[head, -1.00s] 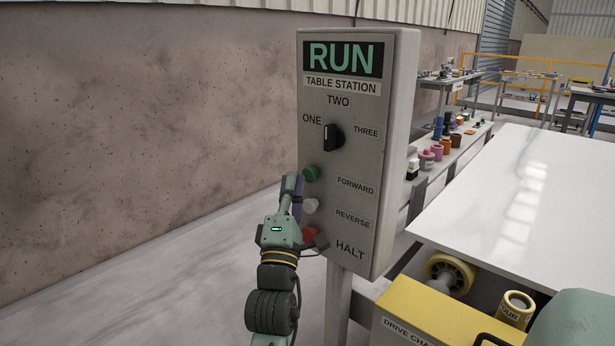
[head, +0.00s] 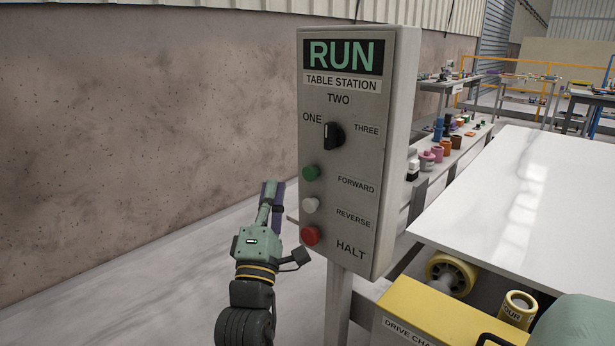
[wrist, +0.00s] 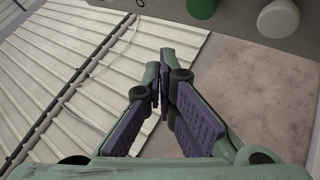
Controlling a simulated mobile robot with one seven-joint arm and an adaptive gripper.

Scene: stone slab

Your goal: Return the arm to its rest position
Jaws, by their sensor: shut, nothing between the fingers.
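My gripper (head: 271,197) is in front of and to the left of the grey control box (head: 403,150) in the head view. It is shut and empty, and a gap shows between it and the box. In the wrist view my gripper (wrist: 162,85) has its fingertips together with purple pads showing. The box carries a lit RUN sign (head: 343,56), a black selector knob (head: 333,135), a green button (head: 311,173), a white button (head: 311,205) and a red button (head: 310,236). The green button (wrist: 202,8) and white button (wrist: 278,19) also show in the wrist view.
A white-topped table (head: 530,200) stands at the right, with a yellow drive housing (head: 410,310) and a roller (head: 452,271) by its near edge. A shelf with several coloured containers (head: 437,153) is behind the box. The floor at the left, before the brown wall (head: 140,130), is free.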

